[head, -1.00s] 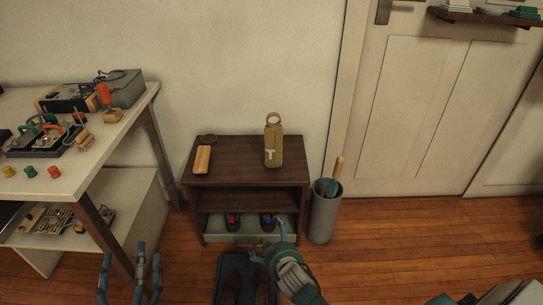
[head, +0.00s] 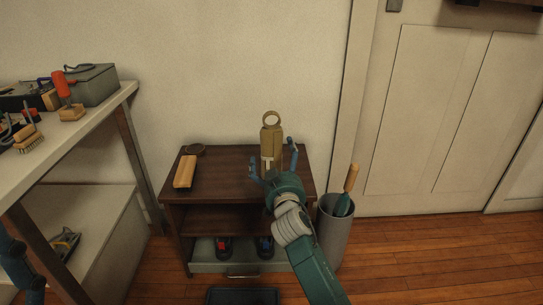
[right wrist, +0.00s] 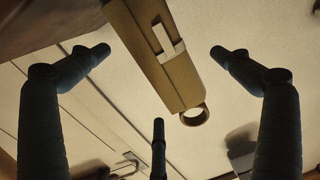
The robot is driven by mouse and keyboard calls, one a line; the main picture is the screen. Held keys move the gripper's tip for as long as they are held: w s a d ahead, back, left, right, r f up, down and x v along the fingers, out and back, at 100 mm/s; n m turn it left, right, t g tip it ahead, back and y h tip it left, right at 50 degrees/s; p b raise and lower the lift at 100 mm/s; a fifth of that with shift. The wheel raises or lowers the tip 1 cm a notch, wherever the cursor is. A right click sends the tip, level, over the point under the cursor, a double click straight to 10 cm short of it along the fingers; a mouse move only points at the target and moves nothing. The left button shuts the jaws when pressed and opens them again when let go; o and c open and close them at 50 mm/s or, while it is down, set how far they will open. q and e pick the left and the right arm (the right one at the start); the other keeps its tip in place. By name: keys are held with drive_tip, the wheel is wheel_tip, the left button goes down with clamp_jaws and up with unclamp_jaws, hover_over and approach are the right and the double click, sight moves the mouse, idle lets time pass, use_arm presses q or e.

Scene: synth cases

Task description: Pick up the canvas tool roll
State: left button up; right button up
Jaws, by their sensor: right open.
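The canvas tool roll (head: 270,138) is tan, with a ring at its top and a pale strap. It stands upright on the dark wooden cabinet top (head: 225,170), near the back. My right gripper (head: 273,165) is open in front of it, with fingers on either side of its lower part in the picture. In the right wrist view, the tool roll (right wrist: 182,82) lies between the spread fingers (right wrist: 160,72), and no contact shows. Part of my left gripper (head: 22,270) shows at the left edge, cut off, so its opening cannot be told.
A workbench (head: 85,122) with tools is at left.

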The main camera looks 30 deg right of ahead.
sight(277, 155)
drive_tip(key=b+x, duration=0.1)
drive_tip(key=x, duration=0.3)
drive_tip(key=shift+s+d+b, duration=0.1)
drive_tip(key=shift+d+b, duration=0.1)
drive_tip(key=shift+b, duration=0.2)
drive_tip(key=shift+w+d, duration=0.2)
drive_tip(key=shift+w, duration=0.3)
drive_tip(key=shift+r, duration=0.1)
drive_tip(key=c, duration=1.4)
